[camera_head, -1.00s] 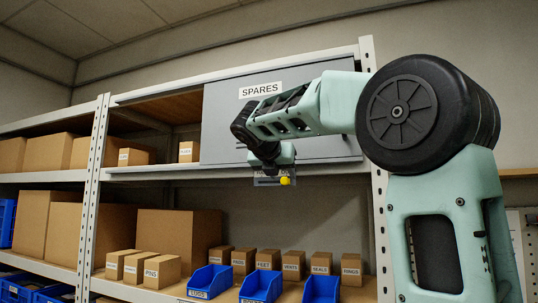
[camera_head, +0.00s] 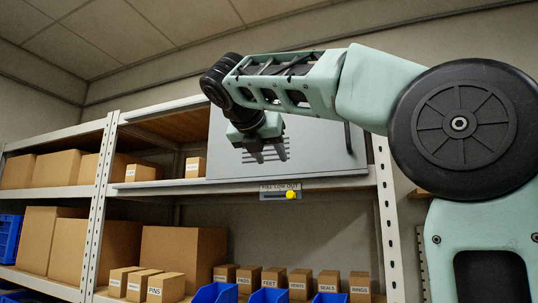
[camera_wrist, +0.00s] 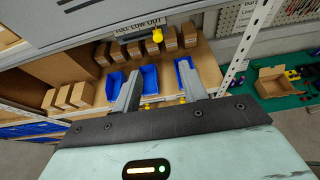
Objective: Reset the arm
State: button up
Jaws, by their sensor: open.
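My gripper (camera_head: 268,156) hangs fingers-down from my raised arm in the head view, in front of the grey panel (camera_head: 325,160) of the shelf's upper bay. Its two fingers are apart with nothing between them. It is above a small label plate (camera_head: 267,196) with a yellow knob (camera_head: 291,195) on the shelf edge, and clear of it. In the wrist view my gripper (camera_wrist: 160,72) shows both fingers spread, with the yellow knob (camera_wrist: 157,35) beyond them. My arm hides part of the grey panel.
Blue bins (camera_head: 269,295) and several small labelled boxes (camera_head: 272,277) stand on the shelf below. Larger cardboard boxes (camera_head: 184,256) stand to the left. A white upright (camera_head: 387,220) is close to my arm. In the wrist view an open box (camera_wrist: 272,82) sits on a green surface at right.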

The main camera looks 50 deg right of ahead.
dwell(0.4)
jog(key=w+a+f+t+y+b, duration=0.1)
jog(key=w+a+f+y, duration=0.2)
jog(key=a+f, duration=0.45)
jog(key=w+a+f+t+y+b, duration=0.1)
jog(key=w+a+f+y, duration=0.2)
jog(key=f, duration=0.8)
jog(key=s+a+f+m+g+y+b, duration=0.1)
jog(key=a+f+m+y, duration=0.1)
jog(key=a+f, duration=0.45)
jog(key=s+a+f+m+g+y+b, duration=0.15)
jog(key=a+f, duration=0.25)
jog(key=f, duration=0.5)
jog(key=s+a+f+m+g+y, duration=0.1)
jog(key=s+a+f+m, duration=0.2)
jog(key=s+f, duration=0.4)
jog(key=s+a+f+m+g+y+b, duration=0.1)
jog(key=s+a+f+m+g, duration=0.1)
jog(key=s+f, duration=0.5)
jog(key=s+a+f+m+g+y+b, duration=0.1)
jog(key=s+a+f+m, duration=0.3)
jog(key=f, duration=0.8)
jog(key=s+m, duration=0.2)
jog(key=s, duration=0.2)
jog(key=shift+a, duration=0.4)
jog(key=shift+g+y, duration=0.25)
